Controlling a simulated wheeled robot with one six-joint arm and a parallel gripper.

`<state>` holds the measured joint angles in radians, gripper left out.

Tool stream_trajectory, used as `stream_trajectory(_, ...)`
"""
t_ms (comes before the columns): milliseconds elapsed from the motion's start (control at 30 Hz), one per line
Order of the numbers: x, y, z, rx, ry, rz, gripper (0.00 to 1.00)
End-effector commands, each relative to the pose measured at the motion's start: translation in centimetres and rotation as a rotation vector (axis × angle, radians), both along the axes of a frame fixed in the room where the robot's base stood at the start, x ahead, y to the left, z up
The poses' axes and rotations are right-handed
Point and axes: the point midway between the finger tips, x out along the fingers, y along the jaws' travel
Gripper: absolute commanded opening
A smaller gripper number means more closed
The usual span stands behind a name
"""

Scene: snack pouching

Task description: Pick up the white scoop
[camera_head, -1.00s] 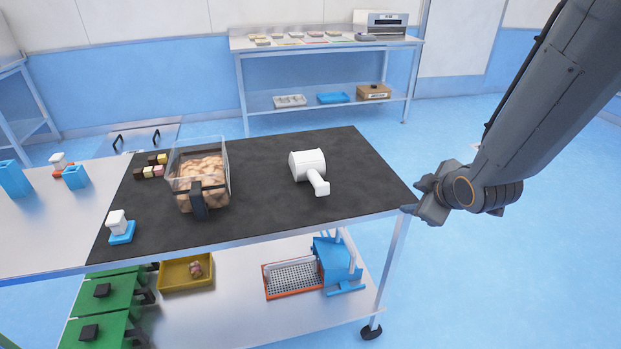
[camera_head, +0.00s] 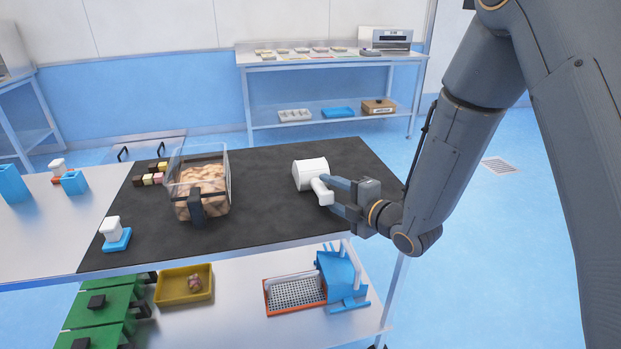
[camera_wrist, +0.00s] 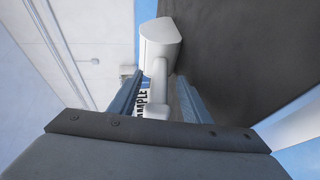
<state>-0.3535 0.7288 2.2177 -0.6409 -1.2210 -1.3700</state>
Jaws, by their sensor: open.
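The white scoop (camera_head: 309,174) lies on the black mat (camera_head: 270,215) near the right end of the table. Its handle (camera_head: 322,191) points toward my gripper (camera_head: 337,195). My gripper is open, with one finger on each side of the handle. In the wrist view the scoop's head (camera_wrist: 158,42) is beyond the fingertips and the handle (camera_wrist: 160,82) runs back between the two fingers (camera_wrist: 155,98). I see a gap beside the handle, so it is not gripped.
A clear bin (camera_head: 178,188) of brown snacks stands left of the scoop on the mat. Small coloured blocks (camera_head: 152,179) and a white-and-blue stamp-like item (camera_head: 116,235) lie farther left. The mat between bin and scoop is clear.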

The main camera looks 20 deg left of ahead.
Motion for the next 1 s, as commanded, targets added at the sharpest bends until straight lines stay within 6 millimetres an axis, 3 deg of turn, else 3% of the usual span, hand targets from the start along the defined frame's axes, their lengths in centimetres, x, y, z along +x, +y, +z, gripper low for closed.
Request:
stream_trajectory(200, 1.4, 2.3, -0.4, 0.000, 0.000, 0.001, 0.44)
stream_trajectory(500, 1.7, 2.6, -0.6, 0.000, 0.001, 0.000, 0.44)
stream_trajectory(733, 1.7, 2.6, -0.6, 0.000, 0.001, 0.000, 0.05)
stream_trajectory(1000, 1.7, 2.6, -0.4, 0.000, 0.000, 0.000, 0.05)
